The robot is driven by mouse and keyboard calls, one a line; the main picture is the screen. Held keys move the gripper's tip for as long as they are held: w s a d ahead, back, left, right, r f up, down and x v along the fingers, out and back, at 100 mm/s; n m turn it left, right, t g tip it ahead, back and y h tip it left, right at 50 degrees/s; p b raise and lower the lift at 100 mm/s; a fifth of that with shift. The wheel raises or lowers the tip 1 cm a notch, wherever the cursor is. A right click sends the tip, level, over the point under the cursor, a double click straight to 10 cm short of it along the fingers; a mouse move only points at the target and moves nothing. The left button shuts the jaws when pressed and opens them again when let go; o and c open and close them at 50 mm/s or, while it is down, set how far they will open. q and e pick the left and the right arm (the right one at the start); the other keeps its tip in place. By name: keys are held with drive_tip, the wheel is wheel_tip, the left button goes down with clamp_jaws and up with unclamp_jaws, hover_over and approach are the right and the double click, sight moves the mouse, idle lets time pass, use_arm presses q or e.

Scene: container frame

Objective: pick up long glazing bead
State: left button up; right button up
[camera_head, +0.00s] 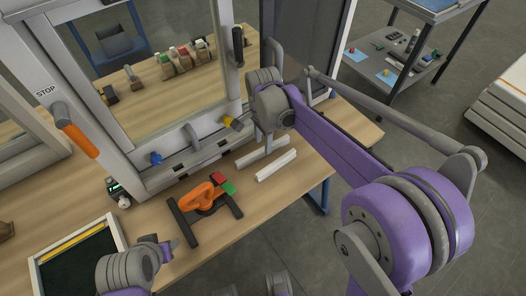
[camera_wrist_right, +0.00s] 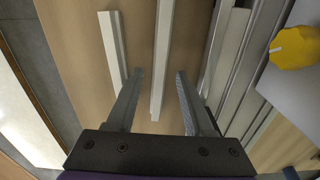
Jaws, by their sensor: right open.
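Two white glazing beads lie side by side on the wooden workbench in front of the grey frame. The bead nearer the frame (camera_head: 262,152) shows between my fingers in the right wrist view (camera_wrist_right: 163,60) and looks the longer; its far end runs out of that view. The other bead (camera_head: 276,166) lies left of my fingers in the wrist view (camera_wrist_right: 112,45). My right gripper (camera_head: 268,146) is open above the beads, its fingers also in the wrist view (camera_wrist_right: 160,88), with nothing gripped. My left gripper (camera_head: 161,247) is low at the left; its jaw opening is unclear.
An orange-handled tool (camera_head: 201,197) with red and green pads lies left of the beads. The upright frame (camera_head: 180,172) stands close behind them, with a yellow knob (camera_head: 233,123). A dark tray (camera_head: 78,260) is at the lower left. Bench right of the beads is clear.

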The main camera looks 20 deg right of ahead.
sight(263, 151)
wheel_tip(263, 151, down, 2)
drive_tip(key=shift+f, duration=0.25)
clamp_jaws()
